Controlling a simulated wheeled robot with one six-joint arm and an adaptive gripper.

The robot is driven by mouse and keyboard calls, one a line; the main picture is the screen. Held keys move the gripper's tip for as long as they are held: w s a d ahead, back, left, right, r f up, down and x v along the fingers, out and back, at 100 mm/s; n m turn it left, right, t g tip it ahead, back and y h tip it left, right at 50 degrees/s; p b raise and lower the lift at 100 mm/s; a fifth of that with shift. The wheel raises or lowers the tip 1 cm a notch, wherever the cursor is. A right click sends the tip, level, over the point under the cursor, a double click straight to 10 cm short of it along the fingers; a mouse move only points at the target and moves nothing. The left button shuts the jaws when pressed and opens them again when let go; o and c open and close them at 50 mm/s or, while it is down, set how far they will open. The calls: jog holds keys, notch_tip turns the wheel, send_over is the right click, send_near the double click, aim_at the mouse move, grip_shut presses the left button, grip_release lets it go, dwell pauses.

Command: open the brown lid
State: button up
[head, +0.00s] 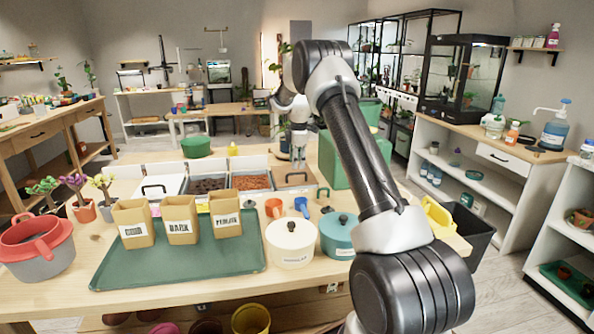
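A row of bins stands at the back of the near table. The rightmost bin has a dull brownish lid (290,187) with a dark bar handle. The lid looks shut and flat on its bin. My gripper (298,163) points down above the back of this lid, close to its handle. It is small and partly merged with the pale bin wall, so I cannot tell if its fingers are open or touching the handle. I see nothing held in it.
Open bins of dark soil (206,185) and reddish bark (250,181) adjoin on the left; a pale lid (158,188) lies farther left. A green box (347,160) stands close on the right. A green tray (115,272), cream pot (291,243) and teal pot (338,234) stand in front.

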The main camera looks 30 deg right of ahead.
jog(key=shift+w+d+f, duration=0.1)
jog(key=shift+w+f, duration=0.1)
jog(key=shift+f, duration=0.95)
jog(key=shift+w+d+f, duration=0.1)
jog(key=shift+w+f, duration=0.1)
jog(key=shift+f, duration=0.9)
jog(key=shift+a, duration=0.1)
grip_shut()
